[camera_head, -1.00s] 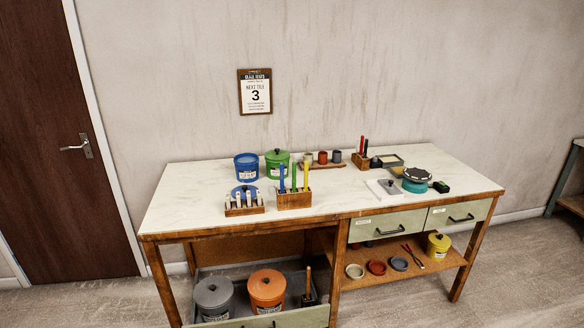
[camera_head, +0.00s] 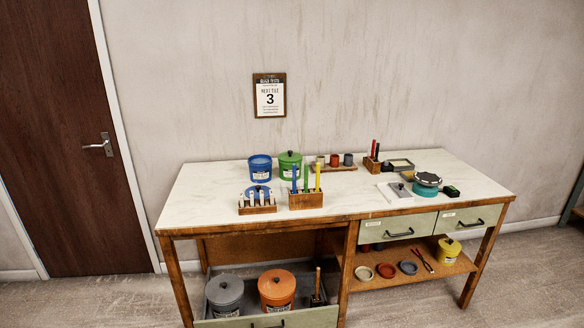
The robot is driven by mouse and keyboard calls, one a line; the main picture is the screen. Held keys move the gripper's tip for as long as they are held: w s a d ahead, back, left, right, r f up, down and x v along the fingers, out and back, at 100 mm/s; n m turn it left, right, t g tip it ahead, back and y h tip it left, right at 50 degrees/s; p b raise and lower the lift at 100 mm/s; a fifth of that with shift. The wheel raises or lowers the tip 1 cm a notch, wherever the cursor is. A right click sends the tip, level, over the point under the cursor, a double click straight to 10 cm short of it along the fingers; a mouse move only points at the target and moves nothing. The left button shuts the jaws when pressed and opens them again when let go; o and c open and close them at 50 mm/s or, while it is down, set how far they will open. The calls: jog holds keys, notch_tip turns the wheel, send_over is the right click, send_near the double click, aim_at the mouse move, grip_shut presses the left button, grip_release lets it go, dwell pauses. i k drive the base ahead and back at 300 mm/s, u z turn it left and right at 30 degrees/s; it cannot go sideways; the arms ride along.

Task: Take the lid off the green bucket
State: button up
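The green bucket (camera_head: 289,172) stands upright near the back of the white tabletop, left of the middle. Its green lid (camera_head: 290,156) with a dark knob sits on top of it. A blue bucket (camera_head: 260,172) without a lid stands just to its left, and a blue lid (camera_head: 257,191) lies on the table in front of that. My gripper is not in view.
A wooden block with coloured handles (camera_head: 306,200) stands in front of the green bucket. A rack of white-labelled tools (camera_head: 257,208) is left of it. Small cups (camera_head: 335,160) stand to its right. The left end of the tabletop (camera_head: 205,200) is bare. A lower drawer (camera_head: 265,319) stands open.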

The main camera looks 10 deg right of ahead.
aim_at(290, 157)
jog(key=u, duration=0.05)
jog(key=i, duration=0.95)
jog(key=z, duration=0.8)
jog(key=k, duration=0.15)
jog(key=u, duration=2.95)
